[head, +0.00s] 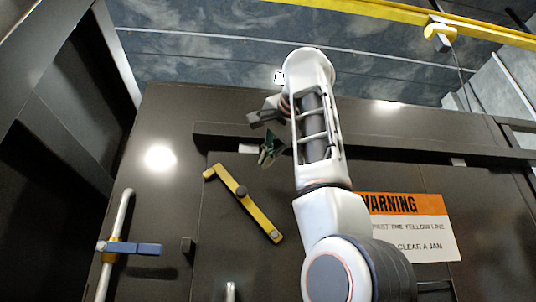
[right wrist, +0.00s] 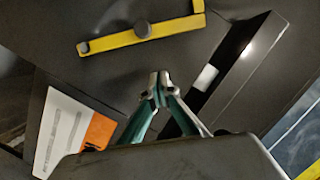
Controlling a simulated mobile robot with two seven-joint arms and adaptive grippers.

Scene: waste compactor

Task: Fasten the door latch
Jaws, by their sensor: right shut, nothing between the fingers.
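A yellow latch bar (head: 258,216) is mounted on the dark metal door (head: 320,225) and slants down to the right in the head view. It has a dark round pivot and a short bent upper end. It also shows at the top of the right wrist view (right wrist: 140,36). My right gripper (head: 267,160), with green fingers, is shut and empty, up and to the right of the bar's upper end. In the right wrist view its fingertips (right wrist: 160,84) are together and apart from the bar. My left gripper is in neither view.
A light vertical rod with a blue handle (head: 135,248) stands left of the door. A small dark block (head: 187,244) lies between it and the bar. An orange and white warning sign (head: 415,228) is right of my arm. A dark raised beam (head: 400,143) crosses above.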

